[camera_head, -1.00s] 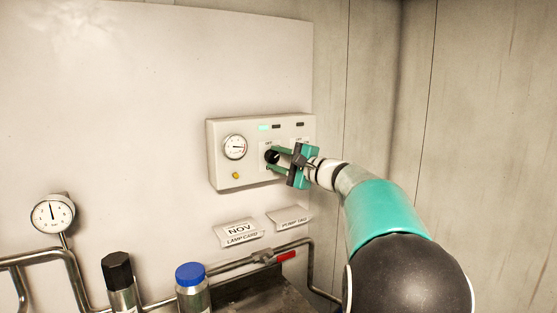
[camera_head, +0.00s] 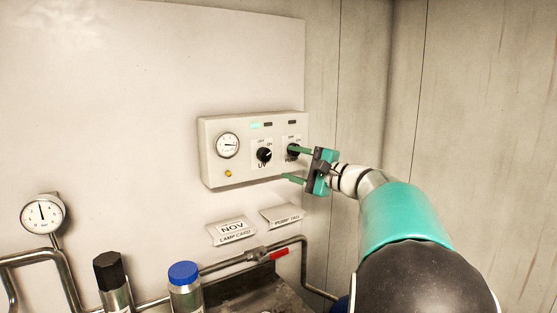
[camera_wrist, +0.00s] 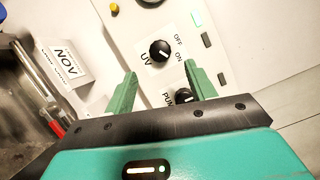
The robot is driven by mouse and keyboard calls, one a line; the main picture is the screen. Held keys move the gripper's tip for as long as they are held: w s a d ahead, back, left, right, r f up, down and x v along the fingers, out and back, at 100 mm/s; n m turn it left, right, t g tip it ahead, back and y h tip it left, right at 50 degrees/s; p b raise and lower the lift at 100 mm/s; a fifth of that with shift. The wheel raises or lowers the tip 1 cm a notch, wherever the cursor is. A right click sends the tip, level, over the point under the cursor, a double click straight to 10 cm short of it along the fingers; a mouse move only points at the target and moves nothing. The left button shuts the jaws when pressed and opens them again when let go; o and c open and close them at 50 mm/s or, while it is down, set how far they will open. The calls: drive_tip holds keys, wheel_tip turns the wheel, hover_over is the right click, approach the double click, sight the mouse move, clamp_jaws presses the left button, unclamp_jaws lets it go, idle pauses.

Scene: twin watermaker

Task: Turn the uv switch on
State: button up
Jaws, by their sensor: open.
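The black UV knob (camera_head: 264,154) is on the white control box (camera_head: 216,165) on the wall. Its white mark points up and right, toward the ON label; in the wrist view the UV knob (camera_wrist: 160,52) also has its mark toward ON. My gripper (camera_head: 295,165) is open, to the right of the UV knob and apart from it. In the wrist view, my gripper (camera_wrist: 161,68) has its two green fingers spread, with nothing between the tips but panel. A cyan indicator (camera_head: 255,125) is lit above; it also shows in the wrist view (camera_wrist: 198,20).
The pump knob (camera_head: 292,150) sits right of the UV knob, close to my upper finger. A gauge (camera_head: 228,145) and yellow button (camera_head: 228,173) are at the left. Two cards, pipes with a red-handled valve (camera_head: 279,254) and two bottles lie below.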

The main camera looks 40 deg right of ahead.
drive_tip(key=v, duration=0.6)
idle(0.3)
drive_tip(key=s+a+f+n+g, duration=0.1)
drive_tip(key=a+f+n+g, duration=0.2)
drive_tip(key=a, duration=0.5)
drive_tip(key=s+a+f+n+g+y, duration=0.1)
drive_tip(key=a+f+n+g, duration=0.2)
drive_tip(key=a, duration=0.6)
drive_tip(key=s+a+f+n+g, duration=0.1)
drive_tip(key=a+f+g, duration=0.2)
drive_tip(key=a+f, duration=0.35)
drive_tip(key=s+a+f+n+g+h, duration=0.1)
drive_tip(key=s+a+f+n+h, duration=0.2)
drive_tip(key=s+a+f+n, duration=0.2)
drive_tip(key=s+a+f+n+g+h, duration=0.2)
drive_tip(key=s+a+f+n, duration=0.3)
drive_tip(key=s, duration=0.5)
drive_tip(key=shift+f+n+h, duration=0.3)
drive_tip(key=shift+f+h, duration=0.2)
drive_tip(key=shift+h, duration=0.2)
drive_tip(key=shift+s+a, duration=0.1)
drive_tip(key=shift+s, duration=0.1)
